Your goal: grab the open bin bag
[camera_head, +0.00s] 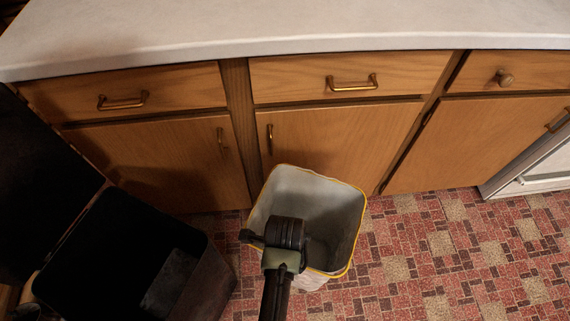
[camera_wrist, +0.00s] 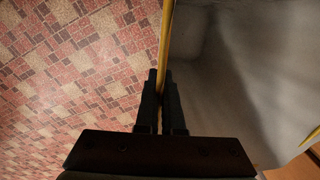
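The open bin bag (camera_head: 325,200) is pale grey-white with a yellow rim and stands upright on the floor in front of the cabinets. Its inside looks empty. In the wrist view, its pale inside (camera_wrist: 245,60) fills the right half and its yellow rim runs between my fingers. My gripper (camera_head: 252,238) is at the left side of the bag's rim. In the wrist view, the two black fingers of my gripper (camera_wrist: 160,75) are close together, one on each side of the rim, pinching it. My wrist hides part of the bag's near left side in the head view.
A dark open box (camera_head: 130,255) with its lid raised stands close to the left of the bag. Wooden cabinets (camera_head: 340,140) under a pale countertop (camera_head: 300,25) stand right behind it. The red patterned floor (camera_head: 450,250) is clear to the right.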

